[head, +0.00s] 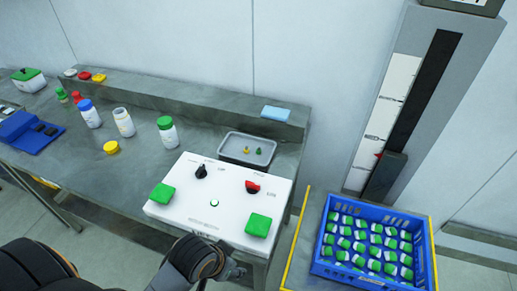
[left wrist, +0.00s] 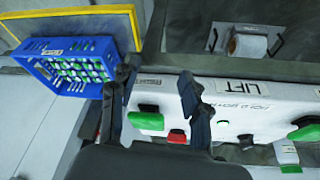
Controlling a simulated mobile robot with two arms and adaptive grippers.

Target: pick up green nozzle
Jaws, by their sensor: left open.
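The small green nozzle (head: 259,151) is in a shallow grey metal tray (head: 232,158) on the bench, right of a yellow nozzle (head: 246,150). My left gripper (head: 236,271) is at the bottom of the head view, near the front edge of the white control box and well short of the tray. In the left wrist view my left gripper (left wrist: 157,85) has its two dark fingers spread, with nothing between them. I cannot make out the green nozzle in that view. My right gripper is not in view.
The white control box (head: 218,188), with green buttons and knobs, lies between my left gripper and the tray. A blue crate (head: 325,268) of green-capped bottles stands at the right. Bottles, including a green-capped one (head: 167,136), stand left of the tray. A blue cloth (head: 275,114) lies behind it.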

